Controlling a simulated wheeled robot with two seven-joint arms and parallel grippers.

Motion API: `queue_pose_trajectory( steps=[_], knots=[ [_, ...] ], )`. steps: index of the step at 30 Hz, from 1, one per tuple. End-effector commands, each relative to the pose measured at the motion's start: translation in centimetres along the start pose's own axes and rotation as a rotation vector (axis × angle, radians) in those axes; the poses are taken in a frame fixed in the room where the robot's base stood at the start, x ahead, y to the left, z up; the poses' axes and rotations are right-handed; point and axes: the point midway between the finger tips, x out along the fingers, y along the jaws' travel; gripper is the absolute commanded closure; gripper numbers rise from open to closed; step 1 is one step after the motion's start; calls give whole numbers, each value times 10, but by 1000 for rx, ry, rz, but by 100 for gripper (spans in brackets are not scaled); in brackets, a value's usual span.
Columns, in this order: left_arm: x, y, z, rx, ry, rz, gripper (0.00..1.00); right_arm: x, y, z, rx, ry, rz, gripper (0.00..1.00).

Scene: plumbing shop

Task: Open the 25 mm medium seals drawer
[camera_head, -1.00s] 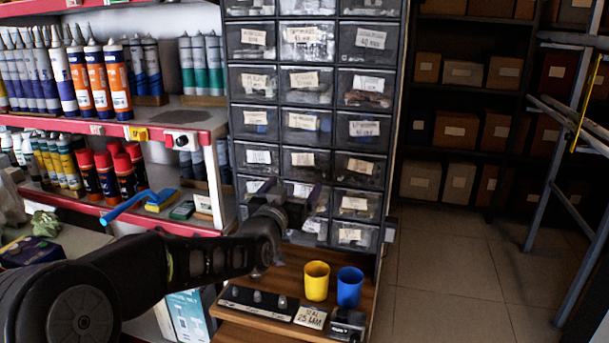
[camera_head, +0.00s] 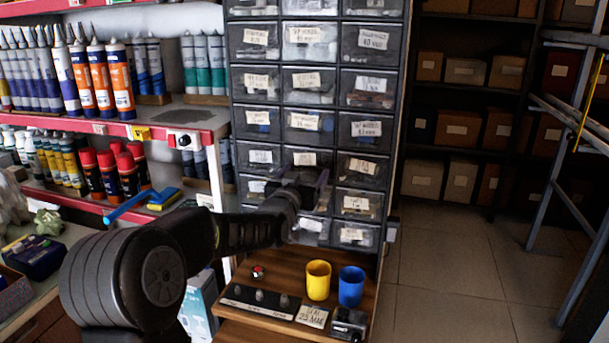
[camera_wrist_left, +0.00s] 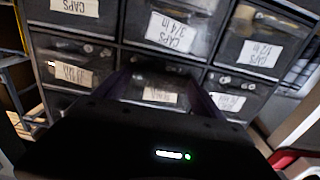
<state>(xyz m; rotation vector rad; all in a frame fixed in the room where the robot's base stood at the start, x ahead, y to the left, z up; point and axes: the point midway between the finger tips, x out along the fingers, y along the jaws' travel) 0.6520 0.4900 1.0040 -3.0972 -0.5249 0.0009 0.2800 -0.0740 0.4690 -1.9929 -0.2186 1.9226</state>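The drawer cabinet (camera_head: 333,250) has three columns of dark clear-fronted drawers with paper labels. Most labels are too small to read, so I cannot tell which drawer is the 25 mm medium seals one. My left gripper (camera_head: 305,184) is in front of the lower middle column, pointing at the drawer fronts. In the left wrist view its two dark fingers (camera_wrist_left: 160,84) are apart, either side of a middle drawer's front (camera_wrist_left: 133,92) with a label. Nothing shows between them but that drawer; contact cannot be told. Labels above read "CAPS". My right gripper is out of view.
A wooden shelf (camera_head: 237,334) below the drawers holds a yellow cup (camera_head: 317,281), a blue cup (camera_head: 350,287), a "SEAL 25 MM" card (camera_head: 313,317) and a small red-and-black item (camera_head: 258,273). Shelves of tubes and cans stand at left. Open floor (camera_head: 450,270) lies at right.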

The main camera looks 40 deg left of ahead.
Motion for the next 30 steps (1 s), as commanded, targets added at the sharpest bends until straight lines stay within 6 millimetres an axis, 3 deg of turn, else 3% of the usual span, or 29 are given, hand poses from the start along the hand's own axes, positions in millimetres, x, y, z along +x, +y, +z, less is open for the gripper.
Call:
queue_pose_trajectory(
  steps=[27, 30],
  knots=[
    [0, 0, 0, 0, 0, 0, 97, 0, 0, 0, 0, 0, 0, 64],
    [0, 0, 0, 0, 0, 0, 100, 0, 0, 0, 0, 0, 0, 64]
  ],
)
